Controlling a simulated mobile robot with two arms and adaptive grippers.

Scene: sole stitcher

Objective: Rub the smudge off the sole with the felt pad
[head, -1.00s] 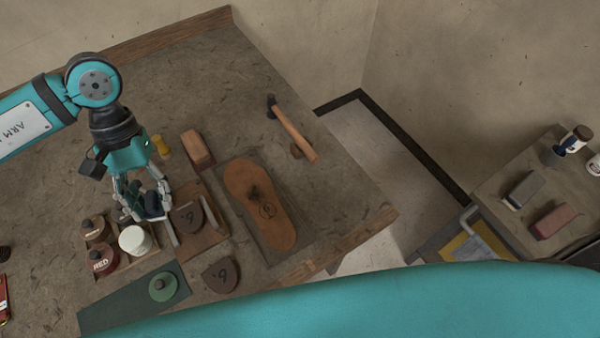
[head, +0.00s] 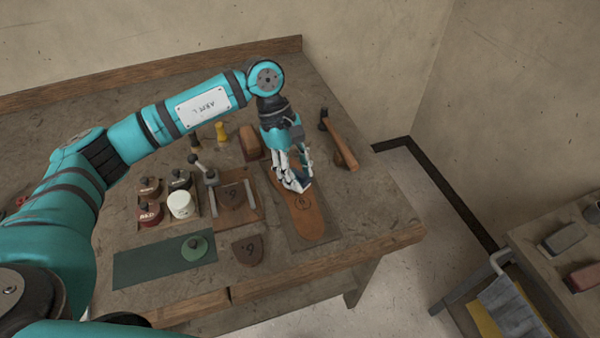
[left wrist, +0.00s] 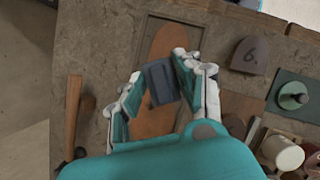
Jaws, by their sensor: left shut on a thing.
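My left gripper (head: 294,180) is over the upper part of the tan shoe sole (head: 309,220), which lies flat on a dark board. It is shut on a small dark blue-grey block, the felt pad (left wrist: 160,82). In the left wrist view the pad sits between the fingers, with the sole (left wrist: 172,38) beneath it. I cannot tell whether the pad touches the sole. The smudge is hidden behind the gripper and pad; the sole's round printed mark shows below them. My right gripper is not in view.
A hammer (head: 340,140) lies right of the sole, and a brown block (head: 250,142) behind it. Left are a wooden clamp fixture (head: 250,212), a tray with several jars (head: 181,204) and a green mat (head: 140,266). A loose numbered piece (head: 248,250) lies near the front edge.

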